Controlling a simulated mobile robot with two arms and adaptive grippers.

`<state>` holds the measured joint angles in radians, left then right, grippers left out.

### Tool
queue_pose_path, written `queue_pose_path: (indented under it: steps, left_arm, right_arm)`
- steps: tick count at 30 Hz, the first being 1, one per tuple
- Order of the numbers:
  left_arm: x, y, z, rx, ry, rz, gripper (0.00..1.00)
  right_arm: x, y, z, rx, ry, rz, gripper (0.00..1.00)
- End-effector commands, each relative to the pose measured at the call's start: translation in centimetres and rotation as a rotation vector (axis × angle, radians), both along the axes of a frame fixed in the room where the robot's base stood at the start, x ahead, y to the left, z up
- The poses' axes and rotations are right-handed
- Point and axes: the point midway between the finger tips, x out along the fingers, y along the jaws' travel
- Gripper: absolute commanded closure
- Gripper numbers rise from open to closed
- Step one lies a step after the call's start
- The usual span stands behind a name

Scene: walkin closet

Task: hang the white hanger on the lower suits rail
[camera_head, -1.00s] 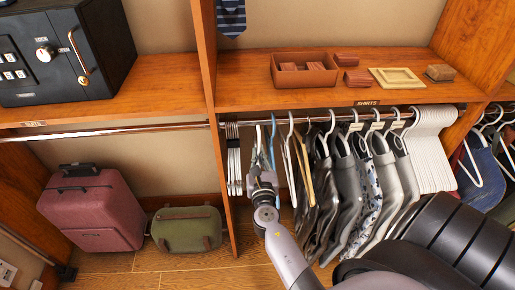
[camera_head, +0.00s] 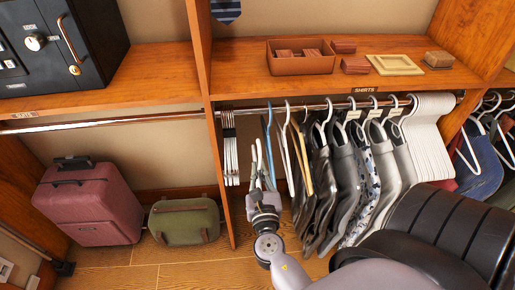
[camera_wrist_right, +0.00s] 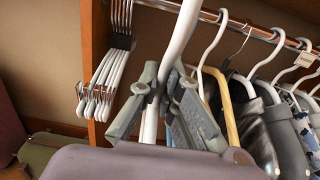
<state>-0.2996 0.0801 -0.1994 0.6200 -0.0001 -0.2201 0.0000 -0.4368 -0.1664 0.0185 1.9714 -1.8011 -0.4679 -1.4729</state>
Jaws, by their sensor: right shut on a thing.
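My right gripper (camera_head: 262,190) is shut on a white hanger (camera_head: 257,160), in front of the shirts section. In the right wrist view the gripper (camera_wrist_right: 163,100) grips the hanger (camera_wrist_right: 184,30), whose upper part runs out of the top of the picture. In the head view the hanger's top shows a little below the shirts rail, apart from it. The bare suits rail (camera_head: 110,121) runs under the left shelf, left of the wooden divider; its small label is hard to read. My left gripper is not in view.
The shirts rail (camera_head: 300,107) holds white hangers, a blue hanger (camera_head: 268,130) just behind my gripper, and dark garments (camera_head: 345,180). The divider (camera_head: 222,170) stands between gripper and suits rail.

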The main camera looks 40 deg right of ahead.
Motion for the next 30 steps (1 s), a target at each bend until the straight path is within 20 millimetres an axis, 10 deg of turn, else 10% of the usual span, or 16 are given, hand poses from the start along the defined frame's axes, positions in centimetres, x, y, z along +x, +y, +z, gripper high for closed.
queue_pose_path:
  steps: [15, 30]
  left_arm:
    - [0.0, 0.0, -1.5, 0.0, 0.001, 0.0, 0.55]
    - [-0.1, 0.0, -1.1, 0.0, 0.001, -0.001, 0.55]
  right_arm:
    - [-4.2, 2.6, -0.3, 0.006, 0.004, -0.002, 1.0]
    - [-3.7, 2.4, 0.0, 0.004, 0.003, -0.001, 1.0]
